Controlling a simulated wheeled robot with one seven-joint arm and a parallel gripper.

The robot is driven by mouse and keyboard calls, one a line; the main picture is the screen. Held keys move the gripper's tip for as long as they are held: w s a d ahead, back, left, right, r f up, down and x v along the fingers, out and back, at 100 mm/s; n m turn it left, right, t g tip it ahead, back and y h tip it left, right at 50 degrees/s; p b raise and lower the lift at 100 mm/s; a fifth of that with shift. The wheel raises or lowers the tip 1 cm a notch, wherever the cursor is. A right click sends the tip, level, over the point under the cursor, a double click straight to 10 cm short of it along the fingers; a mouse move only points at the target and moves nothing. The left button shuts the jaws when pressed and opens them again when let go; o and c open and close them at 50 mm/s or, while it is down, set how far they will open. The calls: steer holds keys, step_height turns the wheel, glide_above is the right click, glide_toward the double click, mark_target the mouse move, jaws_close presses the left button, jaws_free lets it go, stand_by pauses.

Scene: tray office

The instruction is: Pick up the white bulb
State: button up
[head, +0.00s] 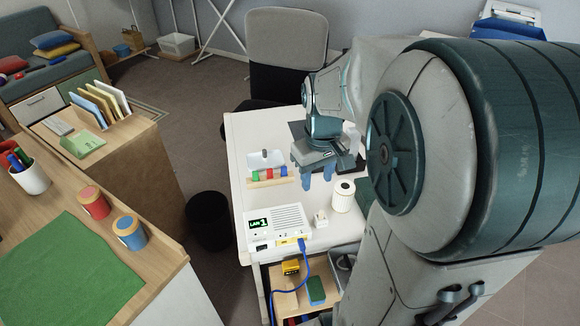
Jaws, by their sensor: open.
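My gripper (318,176) is over the white desk (237,150), pointing down, with its blue fingers apart and nothing seen between them. I cannot make out the white bulb for sure. A pale white shape (353,134) shows just behind and right of my gripper, partly hidden by it; I cannot tell if it is the bulb. A small white block-like item (320,219) stands on the desk nearer the front, beside a white roll (343,196).
A rack of coloured pieces (268,175) lies left of my gripper. A white LAN box (276,227) with a blue cable stands at the desk's front. A black bin (209,220) stands on the floor at left.

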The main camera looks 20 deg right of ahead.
steer(key=w+d+f+b, duration=0.1)
steer(key=w+d+f, duration=0.1)
steer(key=d+f, duration=0.2)
steer(key=b, duration=0.1)
glide_above(322, 211)
steer(key=shift+n+g, duration=0.4)
steer(key=f, duration=0.7)
steer(key=shift+s+f, duration=0.3)
steer(key=shift+w+f+b, duration=0.15)
steer(key=shift+f, duration=1.35)
steer(key=shift+w+f+b, duration=0.1)
steer(key=shift+f+b, duration=0.05)
steer(key=shift+f, duration=1.35)
steer(key=shift+c, duration=0.3)
jaws_close()
